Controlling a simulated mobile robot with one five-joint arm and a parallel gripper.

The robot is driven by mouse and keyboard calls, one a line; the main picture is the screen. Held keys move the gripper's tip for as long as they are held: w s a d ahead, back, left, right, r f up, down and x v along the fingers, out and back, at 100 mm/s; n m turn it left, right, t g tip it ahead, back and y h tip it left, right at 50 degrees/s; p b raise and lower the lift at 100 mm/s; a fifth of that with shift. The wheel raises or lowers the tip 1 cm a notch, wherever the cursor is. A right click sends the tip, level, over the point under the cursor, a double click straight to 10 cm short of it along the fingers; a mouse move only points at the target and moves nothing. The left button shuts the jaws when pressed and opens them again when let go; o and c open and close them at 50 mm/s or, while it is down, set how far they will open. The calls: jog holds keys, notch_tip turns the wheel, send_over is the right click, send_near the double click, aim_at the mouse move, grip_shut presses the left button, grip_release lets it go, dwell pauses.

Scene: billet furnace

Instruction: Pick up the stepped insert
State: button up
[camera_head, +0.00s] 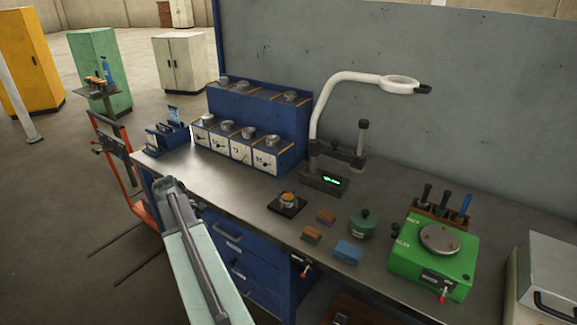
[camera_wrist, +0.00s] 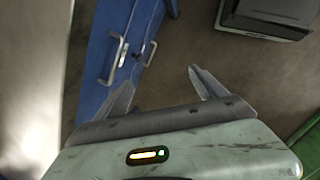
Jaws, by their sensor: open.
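I cannot tell for sure which part is the stepped insert. A small round metal part with an orange-brown top (camera_head: 288,198) sits on a black square pad (camera_head: 278,209) near the front middle of the bench. Several round grey metal parts (camera_head: 227,126) sit on the blue rack of numbered boxes behind it. My gripper (camera_wrist: 160,78) is open and empty in the wrist view, with both fingers apart over the floor and beside the blue drawer front (camera_wrist: 115,50). None of these parts shows between the fingers. In the head view I cannot make out the fingers.
A magnifier lamp (camera_head: 345,90) stands behind the pad. Right of the pad are small coloured blocks (camera_head: 348,252), a green round container (camera_head: 362,224) and a green machine (camera_head: 415,262). A blue holder (camera_head: 167,138) stands at the left end. The bench's left front is clear.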

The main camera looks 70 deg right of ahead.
jog(key=s+d+r+n+g+p, duration=0.2)
jog(key=s+d+r+p, duration=0.7)
jog(key=s+d+r, duration=0.6)
jog(key=p, duration=0.1)
send_near(288, 196)
jog(key=f, duration=0.1)
jog(key=f+b, duration=0.3)
jog(key=shift+s+d+f+n, duration=0.15)
jog(key=shift+s+d+n, duration=0.05)
jog(key=shift+d+n, duration=0.15)
jog(key=b+x, duration=0.4)
jog(key=x, duration=0.1)
jog(key=shift+s+b, duration=0.3)
jog(key=shift+s, duration=0.1)
jog(key=shift+r, duration=0.2)
grip_shut()
